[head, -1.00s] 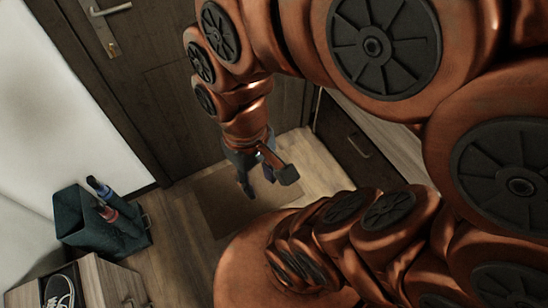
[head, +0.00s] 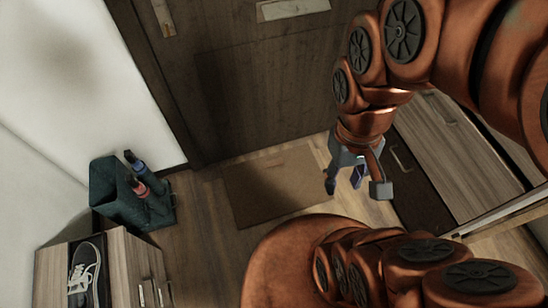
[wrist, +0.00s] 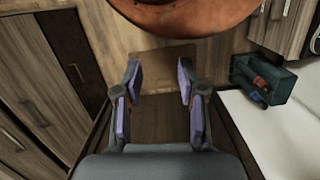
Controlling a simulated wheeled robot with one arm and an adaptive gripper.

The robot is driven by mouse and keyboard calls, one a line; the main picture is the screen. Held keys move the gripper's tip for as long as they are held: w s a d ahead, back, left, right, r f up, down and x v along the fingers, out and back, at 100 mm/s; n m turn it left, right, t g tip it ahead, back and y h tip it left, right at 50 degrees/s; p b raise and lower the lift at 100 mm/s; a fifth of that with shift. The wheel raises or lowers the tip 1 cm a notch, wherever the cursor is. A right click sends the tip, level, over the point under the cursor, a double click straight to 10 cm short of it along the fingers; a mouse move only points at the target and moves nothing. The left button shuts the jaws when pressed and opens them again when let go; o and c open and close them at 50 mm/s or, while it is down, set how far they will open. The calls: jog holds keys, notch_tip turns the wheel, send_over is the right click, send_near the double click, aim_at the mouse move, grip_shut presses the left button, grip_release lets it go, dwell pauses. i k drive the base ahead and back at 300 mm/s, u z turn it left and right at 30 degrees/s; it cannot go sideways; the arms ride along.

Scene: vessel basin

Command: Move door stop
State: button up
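I cannot make out a door stop in either view. The dark brown door (head: 240,90) stands shut at the back of the head view, and a brown mat (head: 255,195) lies on the floor in front of it. My gripper (head: 355,187) hangs down with its fingers apart, to the right of the mat in the head view and near the dark cabinet front. In the wrist view my gripper (wrist: 160,90) is open, with purple pads and nothing between the fingers. The mat (wrist: 165,57) and the dark door (wrist: 160,132) show beyond it.
A dark green bin (head: 107,193) holding umbrellas stands by the left wall. A wooden cabinet (head: 120,262) with a shoe (head: 85,272) is at lower left. Wooden drawers (head: 460,165) stand at right. The floor (head: 205,225) between bin and mat is clear.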

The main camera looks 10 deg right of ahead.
aim_at(279, 162)
jog(key=u, duration=0.5)
jog(key=i, duration=0.6)
jog(key=u, duration=0.35)
